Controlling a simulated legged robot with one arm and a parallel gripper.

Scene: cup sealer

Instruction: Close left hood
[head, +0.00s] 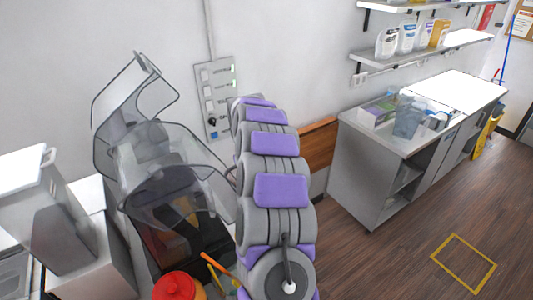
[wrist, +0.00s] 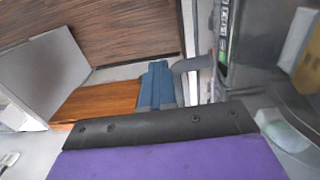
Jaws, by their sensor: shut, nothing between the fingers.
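Two clear, dark-edged hoods stand on the machine left of my arm in the head view. One hood (head: 128,92) tilts up high at the back left. The other hood (head: 165,165) lies lower and nearer, over a dark bay, partly overlapping the first. I cannot tell for sure which is the left hood. My gripper is hidden behind my arm in the head view. In the wrist view my gripper (wrist: 158,84) shows blue-grey fingers, shut and empty. A clear, curved surface (wrist: 285,130), perhaps a hood, is at the right there, apart from the fingers.
A red-lidded container (head: 178,286) stands at the front of the machine. A white-topped box (head: 50,205) stands to its left. A wall panel (head: 216,95) is behind my arm. A grey counter (head: 372,175) is at the right, with free floor before it.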

